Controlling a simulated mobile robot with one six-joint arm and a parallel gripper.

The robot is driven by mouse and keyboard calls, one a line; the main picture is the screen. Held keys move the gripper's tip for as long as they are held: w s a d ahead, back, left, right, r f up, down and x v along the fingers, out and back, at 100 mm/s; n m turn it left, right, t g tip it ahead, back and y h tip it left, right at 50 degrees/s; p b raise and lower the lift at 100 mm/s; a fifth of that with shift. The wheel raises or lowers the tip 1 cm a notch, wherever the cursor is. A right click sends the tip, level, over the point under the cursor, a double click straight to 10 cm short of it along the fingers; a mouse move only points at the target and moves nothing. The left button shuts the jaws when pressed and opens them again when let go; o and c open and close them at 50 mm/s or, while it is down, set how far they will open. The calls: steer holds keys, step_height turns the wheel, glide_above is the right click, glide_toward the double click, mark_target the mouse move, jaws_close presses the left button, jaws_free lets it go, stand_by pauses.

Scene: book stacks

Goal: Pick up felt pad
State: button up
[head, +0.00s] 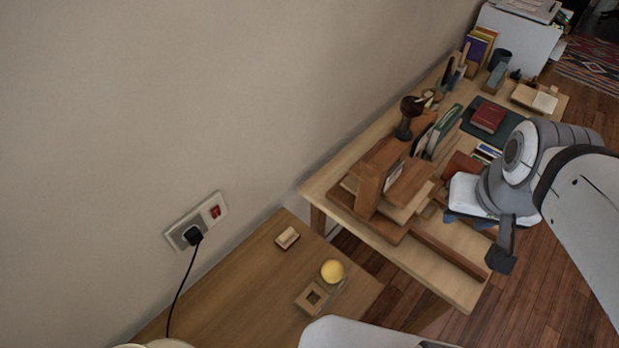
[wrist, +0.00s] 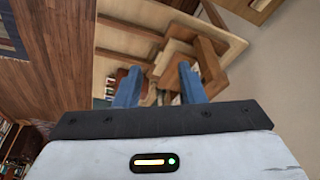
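I cannot single out the felt pad with certainty. A dark green flat mat (head: 478,127) lies on the long desk under a red book (head: 488,117) in the head view. My gripper (head: 470,220) is above the near right part of the long desk. In the wrist view its two blue fingers (wrist: 160,86) stand well apart with nothing held between them; the desk shows beyond.
The long desk (head: 322,190) carries a wooden stand (head: 368,192), several upright books and a dark goblet-like object (head: 407,117). A wall socket (head: 196,222) has a plug and cable.

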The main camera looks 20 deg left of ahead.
steer(key=shift+w+a+r, duration=0.1)
steer(key=shift+w+a, duration=0.05)
